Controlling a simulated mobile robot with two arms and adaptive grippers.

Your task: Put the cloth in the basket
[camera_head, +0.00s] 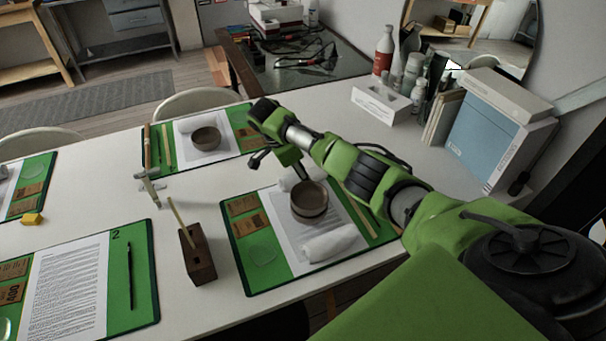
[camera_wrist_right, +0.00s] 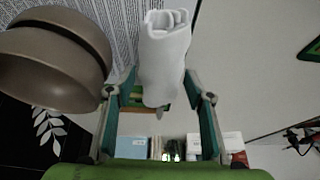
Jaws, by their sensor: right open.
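A rolled white cloth (camera_head: 327,243) lies on the near green mat (camera_head: 262,283), in front of a brown bowl. In the right wrist view, a rolled white cloth (camera_wrist_right: 165,55) appears between the two spread fingers of my right gripper (camera_wrist_right: 158,98). The fingers stand apart from its sides, so the gripper is open. I see no basket. My left gripper is not in view.
The brown bowl (camera_head: 309,203) is close beside my right gripper and also fills the left of the wrist view (camera_wrist_right: 45,70). Bottles and boxes stand at right back.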

